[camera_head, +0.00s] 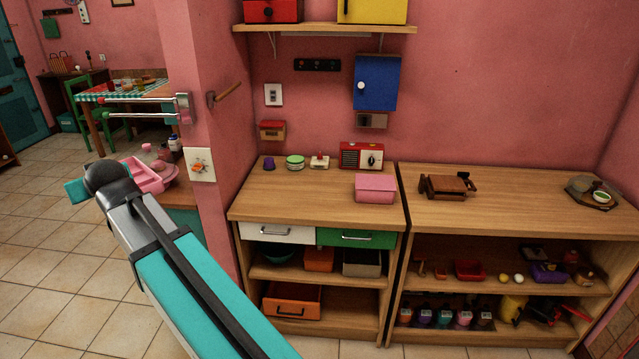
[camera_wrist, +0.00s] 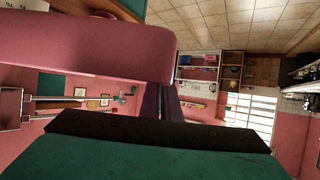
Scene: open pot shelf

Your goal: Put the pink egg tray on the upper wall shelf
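The pink egg tray (camera_head: 146,174) is at the left in the head view, just beyond my wrist and in front of a small side counter. It looks roughly level and raised off the floor. In the wrist view its pink side (camera_wrist: 90,48) fills the upper left, very close to the camera. My gripper (camera_wrist: 165,100) shows dark fingers close together against the tray's edge, and appears shut on it. The fingertips are mostly hidden, and in the head view my wrist covers them. The upper wall shelf (camera_head: 325,29) is high on the pink wall.
A red box (camera_head: 272,11) and a yellow box (camera_head: 372,11) stand on the shelf, with bare board between them. A blue cabinet (camera_head: 377,82) hangs below. A pink box (camera_head: 375,188) and a radio (camera_head: 361,156) stand on the counter. A wall corner (camera_head: 215,60) juts out left of the shelf.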

